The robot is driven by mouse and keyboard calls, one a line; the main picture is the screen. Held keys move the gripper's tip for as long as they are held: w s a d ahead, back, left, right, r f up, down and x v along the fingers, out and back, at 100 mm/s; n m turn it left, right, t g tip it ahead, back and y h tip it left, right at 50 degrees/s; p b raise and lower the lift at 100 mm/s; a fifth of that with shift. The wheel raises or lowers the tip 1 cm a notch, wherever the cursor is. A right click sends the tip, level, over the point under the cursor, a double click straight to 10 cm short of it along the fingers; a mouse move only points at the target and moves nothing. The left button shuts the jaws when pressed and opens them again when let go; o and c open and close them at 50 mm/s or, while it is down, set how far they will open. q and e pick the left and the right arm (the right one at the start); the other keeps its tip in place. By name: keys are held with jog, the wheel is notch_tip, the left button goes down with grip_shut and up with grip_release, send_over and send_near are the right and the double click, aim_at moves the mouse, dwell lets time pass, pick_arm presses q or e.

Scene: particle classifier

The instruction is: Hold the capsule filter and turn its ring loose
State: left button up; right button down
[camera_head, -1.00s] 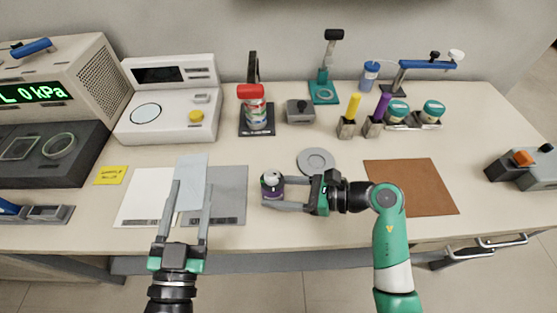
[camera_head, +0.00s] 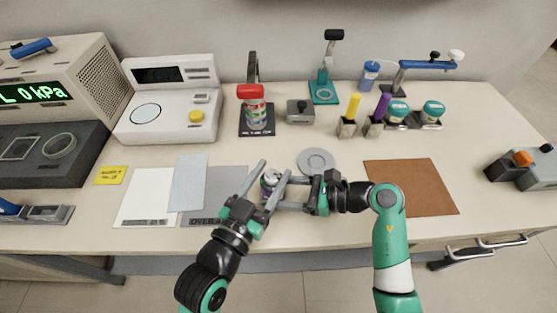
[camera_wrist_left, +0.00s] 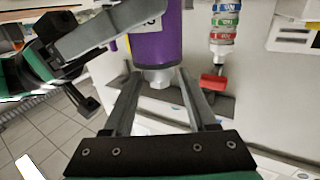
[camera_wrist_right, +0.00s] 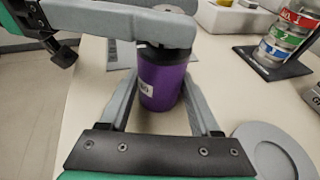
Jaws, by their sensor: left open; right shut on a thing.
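The capsule filter (camera_head: 269,191) is a small purple upright cylinder with a pale top, near the table's front edge. My right gripper (camera_head: 279,195) is shut on its body from the right; the purple body also shows between its fingers in the right wrist view (camera_wrist_right: 163,82). My left gripper (camera_head: 274,169) is open, its fingers on either side of the capsule's top. In the left wrist view the pale end (camera_wrist_left: 158,78) lies between the left fingertips, apparently untouched. The ring cannot be clearly told apart; a left finger partly hides the top in the right wrist view.
A round grey dish (camera_head: 316,160) lies just behind my right gripper. A brown mat (camera_head: 425,185) is to the right. White and grey mats, with a light blue sheet (camera_head: 188,182), are to the left. A stand with a red-topped stack (camera_head: 255,108) is behind.

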pick_arm(q)
jog(key=shift+x, duration=1.95)
grip_shut()
